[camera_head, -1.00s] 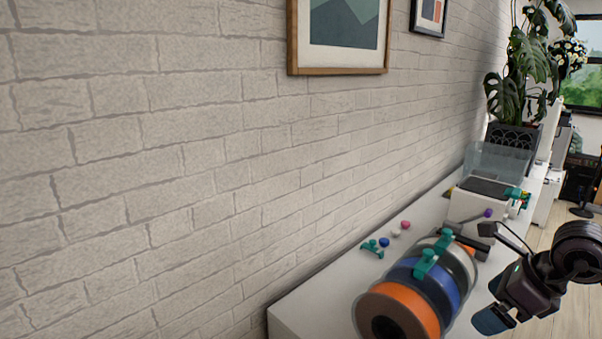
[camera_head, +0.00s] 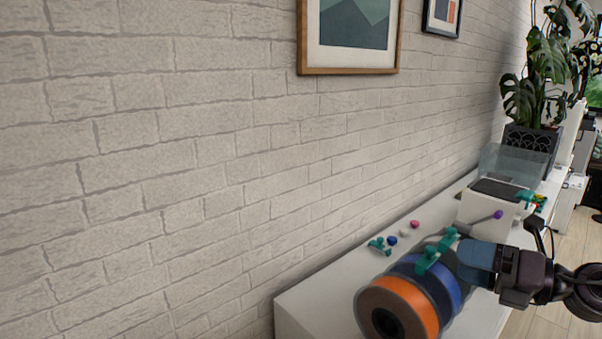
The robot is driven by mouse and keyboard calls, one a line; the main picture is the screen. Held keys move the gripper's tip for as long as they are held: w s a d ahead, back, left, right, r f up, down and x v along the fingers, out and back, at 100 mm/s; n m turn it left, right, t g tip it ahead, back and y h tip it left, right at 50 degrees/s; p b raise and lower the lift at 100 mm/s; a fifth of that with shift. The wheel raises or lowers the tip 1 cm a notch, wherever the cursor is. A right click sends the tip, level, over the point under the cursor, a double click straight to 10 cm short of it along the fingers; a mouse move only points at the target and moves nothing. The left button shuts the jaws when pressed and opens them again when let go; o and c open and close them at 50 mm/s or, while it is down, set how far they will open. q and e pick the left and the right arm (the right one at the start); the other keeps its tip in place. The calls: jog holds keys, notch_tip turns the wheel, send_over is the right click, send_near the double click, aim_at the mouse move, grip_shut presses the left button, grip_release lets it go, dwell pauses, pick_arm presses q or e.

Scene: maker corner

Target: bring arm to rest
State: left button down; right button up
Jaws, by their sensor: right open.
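My right arm comes in from the right edge, and its gripper (camera_head: 476,258) points left, just right of and over the spool row. No object shows between its fingers. The gripper is open, though its fingers are seen nearly edge-on. It hides part of the far spools. I cannot tell from this view whether it touches them. My left gripper is not in view.
An orange spool (camera_head: 400,305) and a blue spool (camera_head: 443,284) stand on the white bench (camera_head: 300,299), with a teal part (camera_head: 434,254) on top. Small teal, blue and pink pieces lie behind. A white machine (camera_head: 484,208) and potted plant (camera_head: 533,137) stand farther back. Brick wall at left.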

jog(key=d+f+m+t+h, duration=0.2)
jog(key=f+m+h, duration=0.2)
jog(key=f+m, duration=0.3)
jog(key=s+d+f+m+t+h, duration=0.1)
jog(key=d+f+m+t+h, duration=0.15)
jog(key=f+m, duration=0.45)
jog(key=d+f+m+t+h, duration=0.2)
jog(key=f+m+t+h, duration=0.15)
jog(key=m, duration=0.65)
jog(key=s+a+f+m+g+h, duration=0.2)
jog(key=s+f+m, duration=0.3)
jog(key=s+f, duration=0.4)
jog(key=s+a+f+m+g+h, duration=0.1)
jog(key=s+a+f+m+g, duration=0.4)
jog(key=s+f, duration=0.5)
notch_tip(320, 180, down, 2)
jog(key=shift+s+f+m+h, duration=0.15)
jog(key=shift+s+m+h, duration=0.2)
jog(key=shift+m, duration=0.45)
